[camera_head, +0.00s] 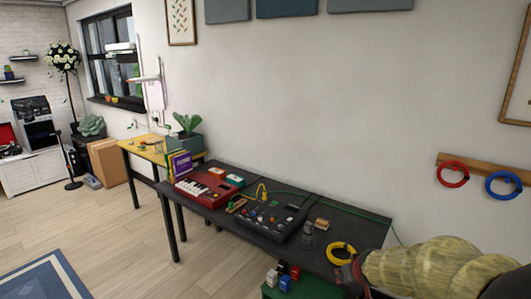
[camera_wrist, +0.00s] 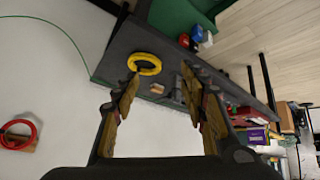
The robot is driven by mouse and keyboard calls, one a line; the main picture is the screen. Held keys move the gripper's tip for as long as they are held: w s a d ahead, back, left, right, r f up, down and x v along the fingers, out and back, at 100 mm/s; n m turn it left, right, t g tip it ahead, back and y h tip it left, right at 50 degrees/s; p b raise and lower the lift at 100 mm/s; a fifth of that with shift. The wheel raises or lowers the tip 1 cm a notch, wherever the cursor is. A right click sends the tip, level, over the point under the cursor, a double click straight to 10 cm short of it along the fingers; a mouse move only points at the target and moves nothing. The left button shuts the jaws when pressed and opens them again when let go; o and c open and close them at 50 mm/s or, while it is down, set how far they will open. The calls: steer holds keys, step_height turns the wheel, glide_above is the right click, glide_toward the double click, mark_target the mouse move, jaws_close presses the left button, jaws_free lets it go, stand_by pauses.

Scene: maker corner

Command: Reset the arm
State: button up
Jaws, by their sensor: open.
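My gripper (camera_wrist: 160,76) is open in the wrist view, with its two yellow-padded fingers spread apart and nothing between them. My arm reaches in from the lower right of the head view, over the right end of the dark table (camera_head: 210,213). The gripper end (camera_head: 352,276) is partly cut off and hard to make out there. A yellow cable coil (camera_head: 341,252) lies on the table close to it. The coil (camera_wrist: 145,64) also shows beyond the fingertips in the wrist view, apart from them.
The table holds a red keyboard (camera_head: 208,187), a black mixer (camera_head: 268,219) and a dark bottle (camera_head: 307,235). Red (camera_head: 453,174) and blue (camera_head: 503,185) coils hang on the right wall. A green crate (camera_head: 288,291) with small boxes is below. Floor at left is open.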

steer(key=s+a+r+g+b, duration=0.1)
steer(key=s+a+r, duration=0.1)
steer(key=s+r, duration=0.45)
steer(key=s+a+r, duration=0.2)
steer(key=s+r, duration=0.1)
steer(key=s, duration=0.7)
steer(key=s+a, duration=0.2)
steer(key=s, duration=0.6)
steer(key=s+a+m+g+y+b, duration=0.1)
steer(key=s, duration=0.8)
steer(key=shift+a+r, duration=0.35)
steer(key=shift+r, duration=0.05)
steer(key=shift+c, duration=0.4)
